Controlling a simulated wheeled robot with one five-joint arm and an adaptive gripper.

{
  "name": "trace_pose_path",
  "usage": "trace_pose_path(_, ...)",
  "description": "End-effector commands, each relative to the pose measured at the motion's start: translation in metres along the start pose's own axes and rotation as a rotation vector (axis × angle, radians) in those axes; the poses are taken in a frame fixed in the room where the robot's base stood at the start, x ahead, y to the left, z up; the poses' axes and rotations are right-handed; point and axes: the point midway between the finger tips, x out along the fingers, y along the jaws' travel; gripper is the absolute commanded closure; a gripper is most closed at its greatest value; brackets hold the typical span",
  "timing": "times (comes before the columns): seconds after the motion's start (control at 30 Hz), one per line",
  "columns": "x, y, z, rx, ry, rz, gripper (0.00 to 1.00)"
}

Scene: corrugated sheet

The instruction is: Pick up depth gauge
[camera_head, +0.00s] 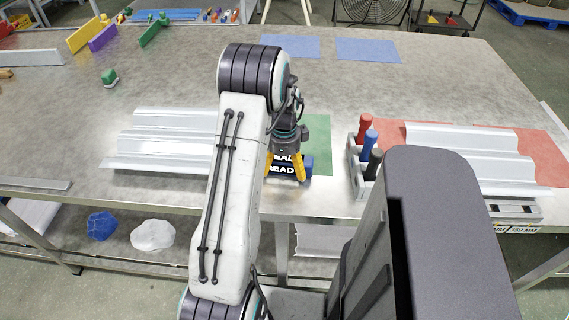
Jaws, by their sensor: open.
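I cannot tell for certain which thing is the depth gauge. A grey flat piece with dark slots (515,209) lies at the table's front edge on the right, with a label ending in "MM" below it. My gripper (284,172) has orange fingers and points down near the front edge, left of the middle. Its fingers are apart, over dark blue blocks with white "READ" lettering (285,168). I cannot tell whether they touch the blocks. My arm hides part of the table left of the gripper.
A grey holder (354,170) with red, blue and dark-handled tools stands right of the gripper. Corrugated sheets lie at left (160,139) and at right on a red mat (555,146). A green mat (319,134) is beside the gripper. The table's back middle is mostly clear.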

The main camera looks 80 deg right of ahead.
Motion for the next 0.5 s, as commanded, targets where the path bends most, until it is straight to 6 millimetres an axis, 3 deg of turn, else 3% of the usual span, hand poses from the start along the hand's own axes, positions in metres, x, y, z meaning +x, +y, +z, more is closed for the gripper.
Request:
trace_pose_path(0.37, 0.0083, 0.0001, 0.0, -0.001, 0.0, 0.0, 0.09)
trace_pose_path(0.5, 0.0082, 0.0001, 0.0, -0.001, 0.0, 0.0, 0.18)
